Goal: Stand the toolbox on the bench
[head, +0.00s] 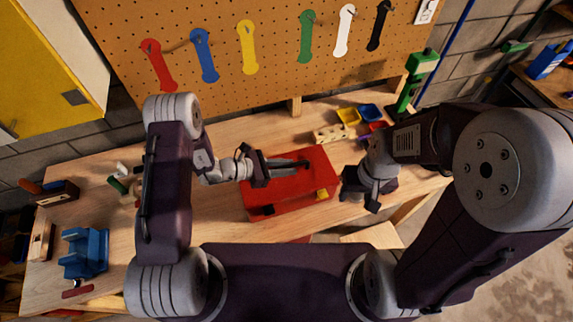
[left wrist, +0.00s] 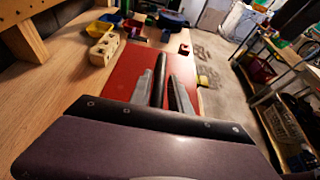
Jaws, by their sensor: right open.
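The red toolbox (head: 256,203) lies on the wooden bench, near its front edge. A small yellow part and a dark part show on its front side. My left gripper (head: 303,163) is over the toolbox's top, its fingers pointing right. In the left wrist view the toolbox (left wrist: 115,85) is beneath and between the fingers (left wrist: 168,72).
Yellow and blue bins (head: 348,116) and a pale holed block (head: 329,133) are behind the toolbox. A green stand (head: 414,80) is at the back right. A blue vise-like object (head: 84,252) is at the front left. The bench (head: 222,222) is clear left of the toolbox.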

